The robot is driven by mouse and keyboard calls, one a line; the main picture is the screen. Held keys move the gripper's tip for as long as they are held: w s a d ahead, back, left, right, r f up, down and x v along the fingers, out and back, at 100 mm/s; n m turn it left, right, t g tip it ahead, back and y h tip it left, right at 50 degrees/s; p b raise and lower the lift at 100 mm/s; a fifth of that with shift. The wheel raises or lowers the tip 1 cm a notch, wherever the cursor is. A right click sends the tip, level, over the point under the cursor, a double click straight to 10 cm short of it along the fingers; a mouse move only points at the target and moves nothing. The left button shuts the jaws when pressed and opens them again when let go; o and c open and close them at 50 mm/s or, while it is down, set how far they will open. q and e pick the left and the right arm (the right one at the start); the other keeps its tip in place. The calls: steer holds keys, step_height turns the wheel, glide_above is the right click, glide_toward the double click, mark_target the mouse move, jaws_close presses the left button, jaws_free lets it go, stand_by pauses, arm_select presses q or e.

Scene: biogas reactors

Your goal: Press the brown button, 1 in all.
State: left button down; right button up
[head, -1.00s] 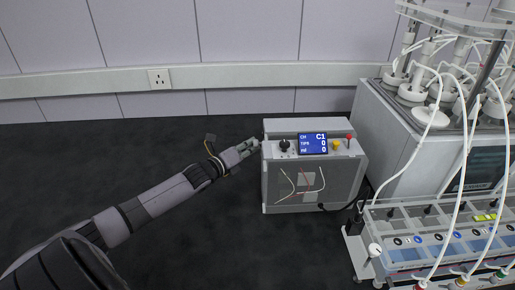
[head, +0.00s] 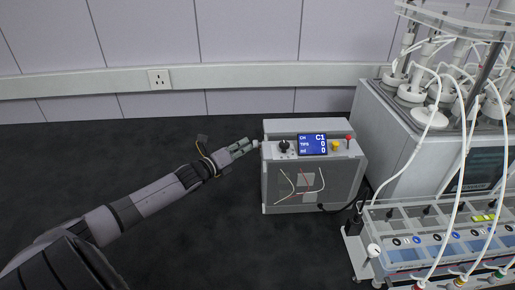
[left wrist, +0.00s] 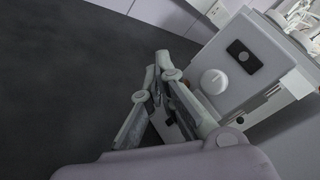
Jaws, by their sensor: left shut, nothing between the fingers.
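The grey control box (head: 313,187) stands on the dark bench with a blue display (head: 312,144). Its top panel has a black knob (head: 284,146), a yellow button (head: 335,145) and a red button (head: 348,141). My left gripper (head: 249,146) is shut and empty, just left of the box's left side. In the left wrist view, my gripper (left wrist: 155,84) points beside the box side, which bears a white round part (left wrist: 214,82) and a black socket (left wrist: 244,56). My right gripper is out of view.
A larger machine with white tubes (head: 440,90) stands to the right. A rack with several coloured ports (head: 430,245) is in front of it. A wall with a socket (head: 159,78) is behind.

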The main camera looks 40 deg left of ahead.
arm_select(q)
steer(key=shift+s+a+p, duration=0.6)
steer(key=shift+s+a, duration=1.05)
steer(key=shift+a, duration=0.3)
